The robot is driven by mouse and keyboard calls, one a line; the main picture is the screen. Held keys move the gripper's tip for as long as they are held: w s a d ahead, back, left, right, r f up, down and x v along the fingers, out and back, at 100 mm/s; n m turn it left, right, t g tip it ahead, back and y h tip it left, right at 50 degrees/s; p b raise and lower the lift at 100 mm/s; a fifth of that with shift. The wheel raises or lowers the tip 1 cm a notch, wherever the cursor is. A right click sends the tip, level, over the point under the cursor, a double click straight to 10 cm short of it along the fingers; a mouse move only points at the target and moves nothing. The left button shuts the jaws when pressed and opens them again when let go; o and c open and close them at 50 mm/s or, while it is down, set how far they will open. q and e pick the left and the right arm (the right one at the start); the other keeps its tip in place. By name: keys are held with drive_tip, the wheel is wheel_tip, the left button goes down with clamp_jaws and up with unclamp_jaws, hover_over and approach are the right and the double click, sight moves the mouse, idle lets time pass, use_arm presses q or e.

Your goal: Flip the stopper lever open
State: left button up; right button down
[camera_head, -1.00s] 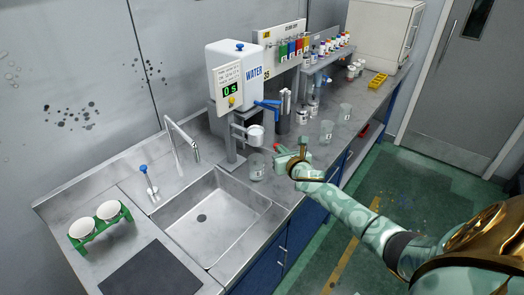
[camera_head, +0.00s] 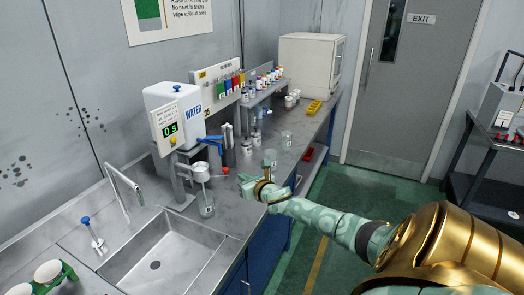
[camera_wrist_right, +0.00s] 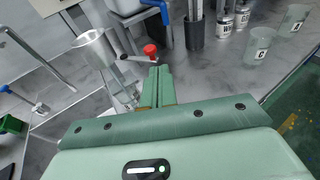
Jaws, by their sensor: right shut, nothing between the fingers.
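The stopper lever (camera_wrist_right: 137,57) is a thin grey arm with a red knob (camera_wrist_right: 150,50), sticking out to the right of the cup stand. The knob also shows in the head view (camera_head: 225,170). A metal cup (camera_head: 201,171) hangs in the stand above a clear beaker (camera_head: 206,206). A thin pale line runs from the cup down toward the beaker. My right gripper (camera_head: 243,181) is shut and empty, just right of the knob. In the wrist view its fingers (camera_wrist_right: 158,78) point at the lever, close to the knob; contact cannot be told. My left gripper is out of view.
A white water tank (camera_head: 175,115) with a timer reading 0 s stands behind. A sink (camera_head: 160,258) lies at the front left. Labelled beakers (camera_wrist_right: 258,46) and cans (camera_wrist_right: 226,24) stand to the right of the lever. The floor side is open.

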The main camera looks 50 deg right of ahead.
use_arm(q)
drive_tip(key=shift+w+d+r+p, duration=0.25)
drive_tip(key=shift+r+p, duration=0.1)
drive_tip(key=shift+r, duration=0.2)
use_arm(e)
drive_tip(key=s+d+r, duration=0.1)
drive_tip(key=s, duration=0.7)
drive_tip(key=shift+d+r, duration=0.15)
drive_tip(key=shift+r, duration=0.15)
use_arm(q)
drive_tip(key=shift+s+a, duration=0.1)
